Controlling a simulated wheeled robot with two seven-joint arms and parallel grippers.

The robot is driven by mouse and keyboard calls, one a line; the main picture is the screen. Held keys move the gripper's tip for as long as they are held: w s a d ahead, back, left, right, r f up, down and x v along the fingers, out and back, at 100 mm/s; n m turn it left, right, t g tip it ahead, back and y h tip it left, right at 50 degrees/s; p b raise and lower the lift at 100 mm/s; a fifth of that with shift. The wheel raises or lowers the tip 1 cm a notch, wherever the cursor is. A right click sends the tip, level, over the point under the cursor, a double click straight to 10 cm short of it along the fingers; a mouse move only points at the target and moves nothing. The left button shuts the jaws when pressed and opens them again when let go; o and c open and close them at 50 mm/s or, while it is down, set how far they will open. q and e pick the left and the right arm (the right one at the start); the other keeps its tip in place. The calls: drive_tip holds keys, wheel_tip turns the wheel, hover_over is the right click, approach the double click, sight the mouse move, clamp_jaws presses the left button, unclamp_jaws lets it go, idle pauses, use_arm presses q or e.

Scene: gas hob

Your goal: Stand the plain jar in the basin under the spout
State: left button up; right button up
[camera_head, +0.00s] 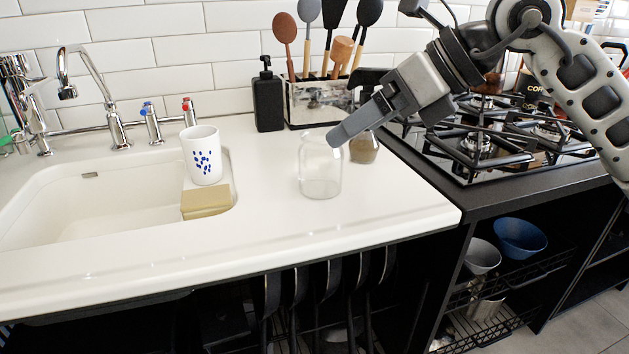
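The plain jar (320,172) is clear glass and stands upright and empty on the white counter, right of the basin. The white basin (70,192) is at the left, and the chrome spout (67,88) curves over its back part. My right gripper (346,108) comes in from the right and is open. One grey finger reaches down in front of the jar's upper right rim; whether it touches the glass I cannot tell. The darker finger is farther back. My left gripper is not in view.
A jar with brown contents (364,149) stands close behind the plain jar. A blue-spotted white cup (204,156) and a yellow sponge (206,202) sit at the basin's right side. A black dispenser (267,98) and utensil holder (318,100) stand behind. The hob (490,140) is right.

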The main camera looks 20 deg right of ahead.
sight(320, 157)
drive_tip(key=w+d+t+h, duration=0.1)
drive_tip(key=w+d+h, duration=0.1)
drive_tip(key=d, duration=0.2)
drive_tip(key=shift+m, duration=0.3)
drive_tip(key=b+x, duration=0.2)
drive_tip(key=x, duration=0.7)
drive_tip(key=shift+a+r, duration=0.2)
drive_tip(key=shift+r, duration=0.05)
drive_tip(key=x, duration=0.2)
drive_tip(key=b+x, duration=0.1)
drive_tip(key=x, duration=0.2)
drive_tip(key=shift+a, duration=0.25)
drive_tip(key=shift+w+a+f, duration=0.1)
drive_tip(key=shift+w, duration=0.1)
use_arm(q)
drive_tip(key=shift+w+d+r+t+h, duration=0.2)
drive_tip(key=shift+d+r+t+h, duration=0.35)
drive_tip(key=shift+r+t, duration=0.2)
use_arm(e)
drive_tip(key=c, duration=1.3)
